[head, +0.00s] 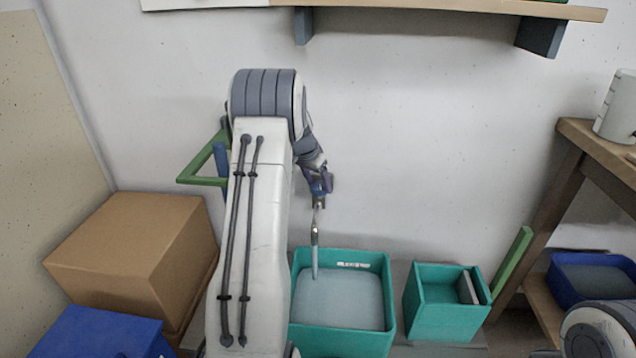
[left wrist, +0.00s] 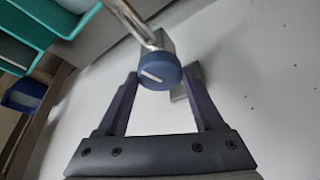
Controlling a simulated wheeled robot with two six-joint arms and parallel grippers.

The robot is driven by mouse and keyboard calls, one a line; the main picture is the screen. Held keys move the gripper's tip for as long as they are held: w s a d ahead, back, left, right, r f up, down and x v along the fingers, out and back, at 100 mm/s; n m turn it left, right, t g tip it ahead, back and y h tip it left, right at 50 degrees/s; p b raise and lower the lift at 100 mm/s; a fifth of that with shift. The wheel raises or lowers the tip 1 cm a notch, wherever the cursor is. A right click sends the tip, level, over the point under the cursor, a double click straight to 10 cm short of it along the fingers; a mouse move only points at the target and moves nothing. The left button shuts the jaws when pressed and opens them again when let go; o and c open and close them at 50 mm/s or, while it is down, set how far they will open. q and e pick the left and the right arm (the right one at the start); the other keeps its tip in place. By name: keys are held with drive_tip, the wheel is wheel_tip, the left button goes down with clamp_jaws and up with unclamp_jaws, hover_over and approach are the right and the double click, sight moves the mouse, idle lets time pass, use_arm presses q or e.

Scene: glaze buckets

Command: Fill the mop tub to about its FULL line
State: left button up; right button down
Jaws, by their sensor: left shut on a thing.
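The teal mop tub (head: 390,318) stands on the floor below the wall. Grey-blue water (head: 340,298) lies in it, and a small white label (head: 353,265) shows on its back inner wall above the water. A metal spout (head: 316,234) hangs over the tub, with a thin pale stream from it to the water. My left gripper (head: 320,184) is shut on the blue tap knob, above the spout. In the left wrist view, the knob (left wrist: 158,77) with a white line on its face sits between the fingers of the gripper (left wrist: 163,88). My right gripper is out of view.
A smaller teal bucket (head: 445,315) with a grey divider stands right of the tub. Cardboard (head: 130,250) and blue (head: 100,335) boxes are at left. A wooden shelf unit (head: 545,215) with a blue bin (head: 592,280) is at right. A wall shelf (head: 440,8) runs above.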

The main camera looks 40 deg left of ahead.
use_arm(q)
drive_tip(key=shift+d+r+n+g+y+p, duration=0.15)
drive_tip(key=shift+n+y+p, duration=0.25)
drive_tip(key=shift+n+p, duration=1)
drive_tip(key=shift+d+r+n+g+y+p, duration=0.15)
drive_tip(key=shift+n+y+p, duration=0.45)
drive_tip(key=shift+p, duration=1.4)
drive_tip(key=shift+n+p, duration=0.4)
drive_tip(key=shift+n, duration=0.2)
drive_tip(key=shift+f+n, duration=0.2)
drive_tip(key=shift+n, duration=0.3)
drive_tip(key=shift+w+f+n+g+y+b, duration=0.1)
drive_tip(key=shift+f+n+g+y+b, duration=0.25)
drive_tip(key=shift+n, duration=0.55)
drive_tip(key=n+y+b, duration=0.1)
drive_tip(key=n+b, duration=0.1)
drive_tip(key=shift+n+g+b, duration=0.3)
drive_tip(key=shift+g, duration=0.05)
drive_tip(key=shift+w+r+n+g+b, duration=0.1)
drive_tip(key=shift+n+g+b, duration=0.3)
drive_tip(key=shift+n+b, duration=0.6)
drive_tip(key=shift+r+n+g, duration=0.1)
drive_tip(key=shift+n+g, duration=0.3)
drive_tip(key=shift+n, duration=0.7)
drive_tip(key=shift+y, duration=0.25)
